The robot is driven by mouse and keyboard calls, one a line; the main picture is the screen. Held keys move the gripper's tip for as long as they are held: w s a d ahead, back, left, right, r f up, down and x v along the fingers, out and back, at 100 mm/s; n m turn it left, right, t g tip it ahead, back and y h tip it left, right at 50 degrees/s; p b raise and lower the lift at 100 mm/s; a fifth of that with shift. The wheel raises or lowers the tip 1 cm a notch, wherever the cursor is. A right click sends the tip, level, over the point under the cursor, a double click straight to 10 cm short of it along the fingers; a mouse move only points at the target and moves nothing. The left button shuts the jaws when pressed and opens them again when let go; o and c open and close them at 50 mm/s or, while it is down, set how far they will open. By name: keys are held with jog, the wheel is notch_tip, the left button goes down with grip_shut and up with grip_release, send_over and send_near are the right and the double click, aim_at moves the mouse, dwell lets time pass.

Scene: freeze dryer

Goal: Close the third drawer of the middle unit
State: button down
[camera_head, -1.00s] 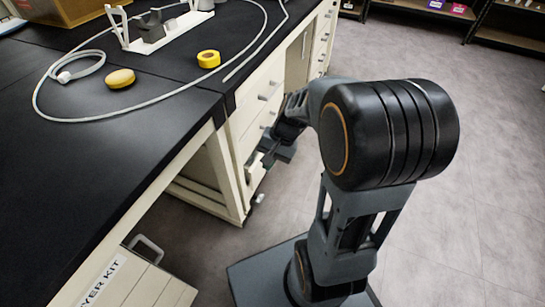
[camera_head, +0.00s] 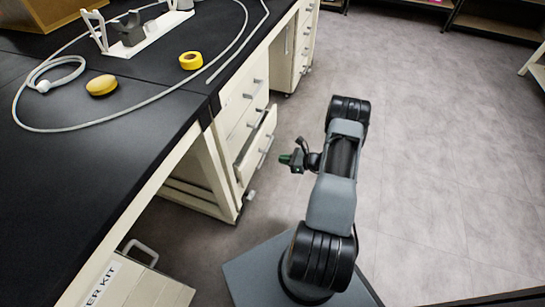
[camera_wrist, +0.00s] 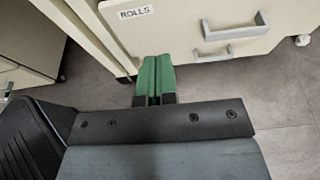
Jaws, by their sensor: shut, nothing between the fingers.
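The middle drawer unit (camera_head: 238,112) is under the black bench, with white fronts and grey handles. Its third drawer (camera_head: 257,147) sticks out from the unit, partly open. My gripper (camera_head: 287,159) has green fingertips and is to the right of that drawer, in front of it with a gap. In the wrist view, the green fingers (camera_wrist: 154,78) are together and empty, pointing at white drawer fronts. One front has a "ROLLS" label (camera_wrist: 136,12) and a grey handle (camera_wrist: 232,30). A second handle (camera_wrist: 211,55) shows below it. I cannot tell whether the fingertips touch the front.
The bench top (camera_head: 130,145) holds a yellow tape roll (camera_head: 191,60), a yellow round object (camera_head: 101,85) and a white cable. Another drawer unit (camera_head: 303,45) stands farther back. A labelled box (camera_head: 140,285) is at lower left. Grey floor (camera_head: 440,150) is clear on the right.

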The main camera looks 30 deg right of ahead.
aim_at(251, 154)
jog(key=b+x, duration=0.1)
jog(key=x, duration=0.4)
jog(key=b+x, duration=0.2)
jog(key=x, duration=0.4)
jog(key=shift+w+a+r, duration=0.1)
jog(key=shift+a+r, duration=0.05)
jog(key=shift+a, duration=0.05)
jog(key=shift+w+a+r+b, duration=0.15)
jog(key=shift+w+a+b, duration=0.25)
jog(key=shift+w+a, duration=0.15)
jog(key=shift+w, duration=0.15)
